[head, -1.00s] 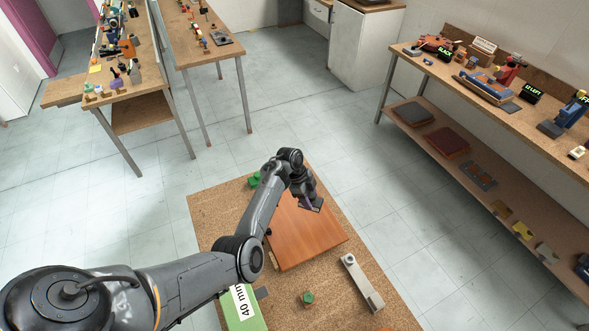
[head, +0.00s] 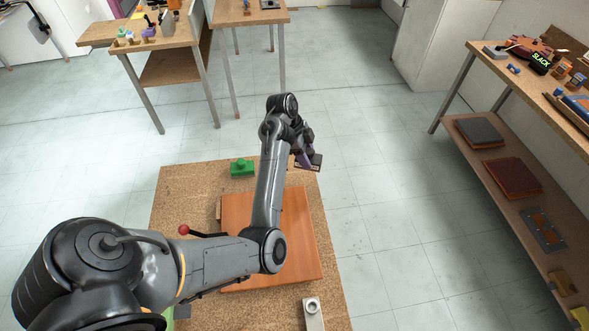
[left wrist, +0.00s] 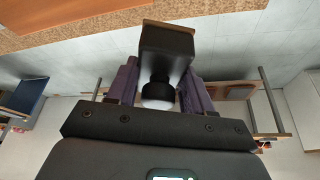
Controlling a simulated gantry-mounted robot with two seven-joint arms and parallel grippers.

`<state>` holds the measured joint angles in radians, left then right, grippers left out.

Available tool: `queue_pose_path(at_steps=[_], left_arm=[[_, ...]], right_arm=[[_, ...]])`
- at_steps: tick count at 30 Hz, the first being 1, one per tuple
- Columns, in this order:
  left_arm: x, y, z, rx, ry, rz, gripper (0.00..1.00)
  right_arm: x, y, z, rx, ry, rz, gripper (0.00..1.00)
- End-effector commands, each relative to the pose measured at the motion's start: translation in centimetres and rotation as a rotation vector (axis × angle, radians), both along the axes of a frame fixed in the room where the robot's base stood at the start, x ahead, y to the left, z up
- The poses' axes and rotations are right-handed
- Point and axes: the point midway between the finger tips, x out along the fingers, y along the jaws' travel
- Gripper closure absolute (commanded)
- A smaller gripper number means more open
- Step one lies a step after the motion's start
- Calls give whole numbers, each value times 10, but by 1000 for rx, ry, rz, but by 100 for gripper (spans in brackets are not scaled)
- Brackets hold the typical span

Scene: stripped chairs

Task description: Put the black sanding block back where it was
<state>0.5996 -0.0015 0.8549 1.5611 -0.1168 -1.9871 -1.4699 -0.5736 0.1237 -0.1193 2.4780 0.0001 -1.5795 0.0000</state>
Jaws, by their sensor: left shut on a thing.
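My left gripper (head: 302,157) is shut on the black sanding block (head: 314,163), just beyond the back right edge of the cork-topped bench, with floor behind it. In the left wrist view the purple fingers (left wrist: 159,90) close on the round knob of the block (left wrist: 166,50). The block has a black body and a thin tan layer along its far face. It hangs clear of any surface. My right gripper is not in view.
An orange-brown wooden panel (head: 308,240) lies on the cork bench top (head: 187,190). A green knobbed block (head: 242,167), a red-tipped lever (head: 184,229) and a grey bar (head: 313,315) are around it. A shelved bench (head: 452,88) stands at the right, across open floor.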

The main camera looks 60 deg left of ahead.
Motion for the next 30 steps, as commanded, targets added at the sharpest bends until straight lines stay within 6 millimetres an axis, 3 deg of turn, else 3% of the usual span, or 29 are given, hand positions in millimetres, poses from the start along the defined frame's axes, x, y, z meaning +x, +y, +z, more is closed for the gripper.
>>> queue_pose_path(at_steps=[1, 8, 22, 30], left_arm=[[-1, -1, -10, 0, 0, -1, 78], [-1, 16, -27, 0, 0, 0, 78], [-2, 102, -78, 1, 0, -2, 78], [-2, 115, -87, 1, -1, -2, 78]], right_arm=[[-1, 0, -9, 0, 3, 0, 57], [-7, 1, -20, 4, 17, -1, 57], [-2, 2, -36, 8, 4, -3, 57], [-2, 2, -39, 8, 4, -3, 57]])
